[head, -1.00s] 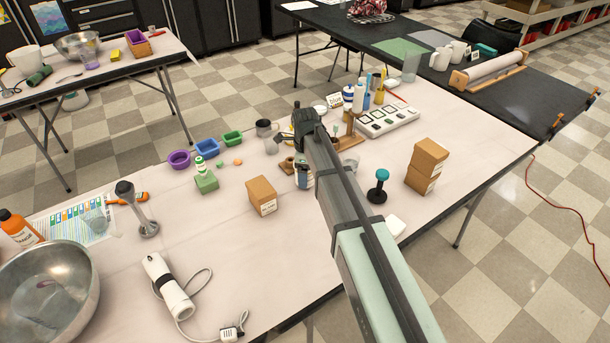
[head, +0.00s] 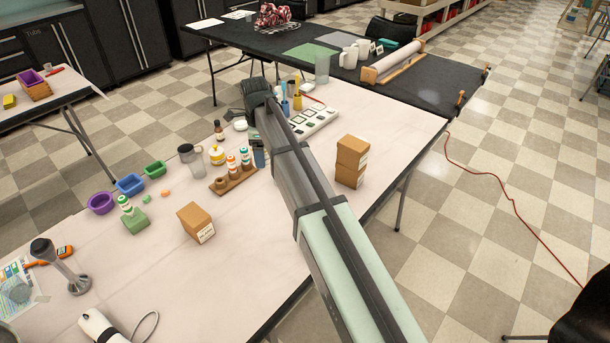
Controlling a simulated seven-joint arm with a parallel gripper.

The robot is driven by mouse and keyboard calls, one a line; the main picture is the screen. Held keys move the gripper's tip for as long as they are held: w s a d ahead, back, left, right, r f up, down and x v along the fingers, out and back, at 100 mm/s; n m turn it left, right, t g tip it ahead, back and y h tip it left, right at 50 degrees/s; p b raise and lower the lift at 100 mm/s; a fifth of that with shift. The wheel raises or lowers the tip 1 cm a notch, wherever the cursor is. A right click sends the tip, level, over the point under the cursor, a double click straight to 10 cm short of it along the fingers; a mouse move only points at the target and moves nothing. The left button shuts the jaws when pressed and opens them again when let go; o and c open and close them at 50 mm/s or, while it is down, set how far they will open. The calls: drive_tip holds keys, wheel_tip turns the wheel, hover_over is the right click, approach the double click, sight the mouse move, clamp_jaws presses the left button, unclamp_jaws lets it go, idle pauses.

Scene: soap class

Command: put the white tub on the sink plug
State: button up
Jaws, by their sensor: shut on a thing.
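My gripper (head: 240,112) is at the far end of my arm, over the back part of the pale table. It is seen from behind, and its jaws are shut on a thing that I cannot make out. A small white round item (head: 240,125) shows just below and beside the gripper; it is too small to tell whether it is the white tub. I cannot pick out the sink plug; my arm covers part of the table.
A wooden rack of bottles (head: 221,187), a yellow-topped jar (head: 217,155) and a brown dropper bottle (head: 219,130) stand left of my arm. Cardboard boxes (head: 351,162) are stacked to its right; another box (head: 195,222) stands front left.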

drive_tip(key=s+d+r+m, duration=0.1)
drive_tip(key=d+r, duration=0.3)
drive_tip(key=d, duration=0.3)
drive_tip(key=s+d+r+m, duration=0.1)
drive_tip(key=d+r, duration=0.4)
drive_tip(key=d, duration=0.3)
drive_tip(key=shift+s+f+n, duration=0.35)
drive_tip(key=shift+s+f, duration=0.2)
drive_tip(key=shift+f, duration=1.15)
drive_tip(key=shift+s+f+n, duration=0.3)
drive_tip(key=shift+s+f, duration=0.2)
drive_tip(key=shift+f, duration=1.25)
drive_tip(key=shift+s+f+n, duration=0.35)
drive_tip(key=shift+s+f, duration=0.2)
drive_tip(key=shift+f, duration=1.15)
drive_tip(key=shift+f, duration=0.1)
drive_tip(key=o, duration=1)
wheel_tip(320, 180, up, 12)
drive_tip(key=shift+r, duration=0.1)
